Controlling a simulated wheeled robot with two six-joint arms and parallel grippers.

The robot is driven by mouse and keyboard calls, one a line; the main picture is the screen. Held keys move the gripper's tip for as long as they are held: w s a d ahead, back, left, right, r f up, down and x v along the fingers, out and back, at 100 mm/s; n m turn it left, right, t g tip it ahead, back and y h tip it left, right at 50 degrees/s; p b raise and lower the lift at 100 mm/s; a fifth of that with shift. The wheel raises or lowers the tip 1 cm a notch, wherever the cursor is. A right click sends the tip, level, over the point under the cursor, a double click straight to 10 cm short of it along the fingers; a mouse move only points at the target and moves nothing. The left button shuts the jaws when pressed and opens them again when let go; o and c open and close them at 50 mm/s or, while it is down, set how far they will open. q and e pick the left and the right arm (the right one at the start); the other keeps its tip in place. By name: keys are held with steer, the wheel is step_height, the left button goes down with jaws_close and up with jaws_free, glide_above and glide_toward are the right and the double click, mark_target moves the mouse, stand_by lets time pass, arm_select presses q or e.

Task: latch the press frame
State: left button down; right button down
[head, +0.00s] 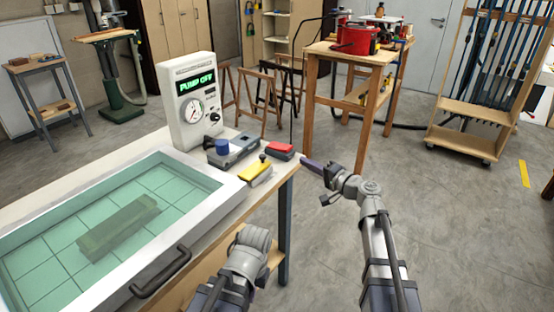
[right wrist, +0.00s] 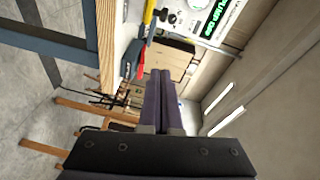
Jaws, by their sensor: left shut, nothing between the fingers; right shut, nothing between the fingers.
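The press frame (head: 208,207), a pale rim around a translucent green gridded sheet, lies flat on the bench at the left. A dark block (head: 118,226) shows under the sheet. A black handle (head: 162,275) is on the frame's near side. I cannot make out a latch. My left wrist (head: 250,255) is right of the handle, apart from it in the picture; its fingers are mostly hidden behind it. My right gripper (head: 311,166) is shut and empty, just beyond the bench's right end. Its closed dark fingers also show in the right wrist view (right wrist: 161,98).
The gauge box (head: 190,100) reading "PUMP OFF" stands behind the frame. A grey tool (head: 235,151), a yellow item (head: 256,174) and a red item (head: 280,150) lie near the bench's right end. A wooden table (head: 362,58) stands behind.

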mark_target(255, 169)
steer(key=shift+r, duration=0.1)
steer(key=x, duration=1)
steer(key=shift+s+a+f+b, duration=0.15)
steer(key=shift+s+a+b, duration=0.15)
steer(key=shift+a, duration=0.2)
steer(key=shift+s+a+f+b, duration=0.15)
steer(key=shift+s+a, duration=0.15)
steer(key=shift+a, duration=0.25)
steer(key=shift+s+a+f, duration=0.1)
steer(key=shift+s+a, duration=0.25)
steer(key=shift+a, duration=0.4)
steer(key=s+a, duration=0.2)
steer(key=s, duration=0.1)
steer(key=shift+s+a, duration=0.3)
steer(key=shift+w, duration=0.1)
steer(key=shift+d, duration=0.1)
